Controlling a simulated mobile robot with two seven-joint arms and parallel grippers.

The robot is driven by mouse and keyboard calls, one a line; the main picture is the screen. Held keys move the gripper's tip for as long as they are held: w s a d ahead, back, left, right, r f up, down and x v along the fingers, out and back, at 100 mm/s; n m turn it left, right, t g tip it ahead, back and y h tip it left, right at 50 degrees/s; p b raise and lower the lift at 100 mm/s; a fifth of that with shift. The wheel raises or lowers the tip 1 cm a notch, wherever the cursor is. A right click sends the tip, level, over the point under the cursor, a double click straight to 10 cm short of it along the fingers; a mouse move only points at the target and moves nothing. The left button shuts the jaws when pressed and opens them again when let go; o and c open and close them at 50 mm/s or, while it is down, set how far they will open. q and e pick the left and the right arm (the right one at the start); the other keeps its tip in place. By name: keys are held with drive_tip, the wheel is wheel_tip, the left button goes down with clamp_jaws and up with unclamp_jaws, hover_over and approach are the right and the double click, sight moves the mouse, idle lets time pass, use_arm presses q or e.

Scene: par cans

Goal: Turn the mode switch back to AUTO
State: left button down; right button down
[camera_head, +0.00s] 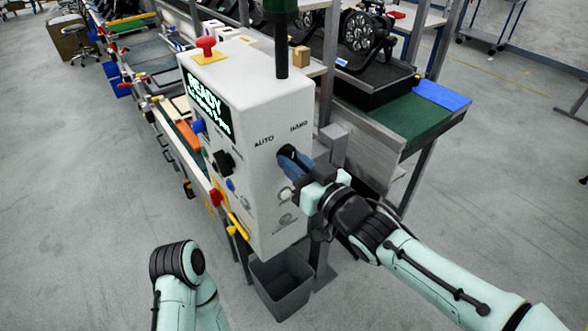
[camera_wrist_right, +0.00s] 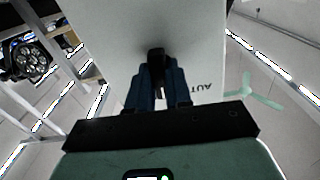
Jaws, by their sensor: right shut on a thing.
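The light grey control box (camera_head: 262,190) stands in the middle of the head view. Its right-hand face carries the printed words AUTO (camera_head: 264,142) and HAND (camera_head: 299,126). My right gripper (camera_head: 290,157) is at that face, its blue fingers just below the words. In the right wrist view the black mode switch (camera_wrist_right: 156,56) sits between the two fingers, which are shut on it. In the head view the fingers hide the switch, and I cannot tell which word it points to. The AUTO label shows upside down beside the fingers. My left gripper is out of view.
The box's front has a READY display (camera_head: 207,104), coloured buttons and a black knob (camera_head: 222,162). A red mushroom button (camera_head: 206,45) is on top. A dark pole rises behind it. A grey bin (camera_head: 281,284) stands below. A conveyor bench (camera_head: 425,120) lies behind right.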

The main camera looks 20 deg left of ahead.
drive_tip(key=n+b, duration=0.3)
drive_tip(key=n, duration=0.5)
drive_tip(key=shift+w+n, duration=0.1)
drive_tip(key=shift+n, duration=0.3)
drive_tip(key=shift+b, duration=0.3)
drive_tip(key=c, duration=1)
unclamp_jaws()
drive_tip(key=shift+c, duration=0.2)
drive_tip(key=shift+d, duration=0.1)
drive_tip(key=p+v, duration=0.1)
drive_tip(key=v, duration=1.2)
drive_tip(key=shift+p, duration=0.3)
